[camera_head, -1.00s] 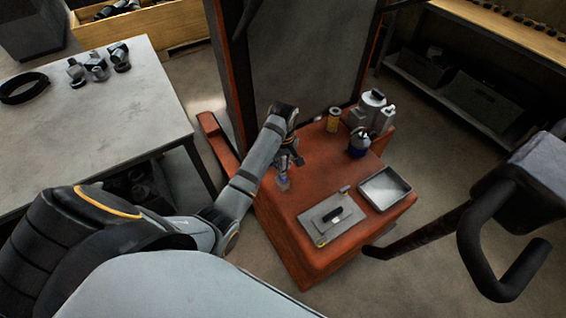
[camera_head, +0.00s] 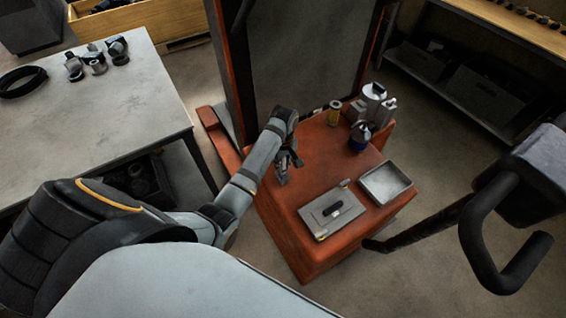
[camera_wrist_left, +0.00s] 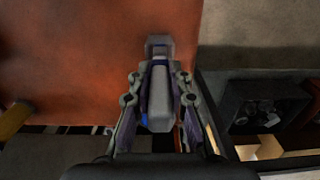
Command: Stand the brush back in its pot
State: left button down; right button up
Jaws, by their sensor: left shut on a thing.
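My left gripper (camera_head: 284,174) hangs over the left part of the red cart top (camera_head: 310,160), fingers pointing down. In the left wrist view, the gripper (camera_wrist_left: 158,90) is closed around a slim pale grey piece with blue edges, seemingly the brush (camera_wrist_left: 160,80). Its lower end is hard to make out. My right gripper is not in view.
A grey box with a black handle (camera_head: 333,211) and a shallow metal tray (camera_head: 386,183) occupy the cart's front. A grey table (camera_head: 90,115) stands left.

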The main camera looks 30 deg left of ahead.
pick_arm(q)
jog(key=shift+f, duration=0.35)
jog(key=c, duration=1.2)
grip_release()
jog(key=shift+o, duration=0.2)
notch_tip(320, 180, up, 7)
jog(key=shift+r, duration=0.2)
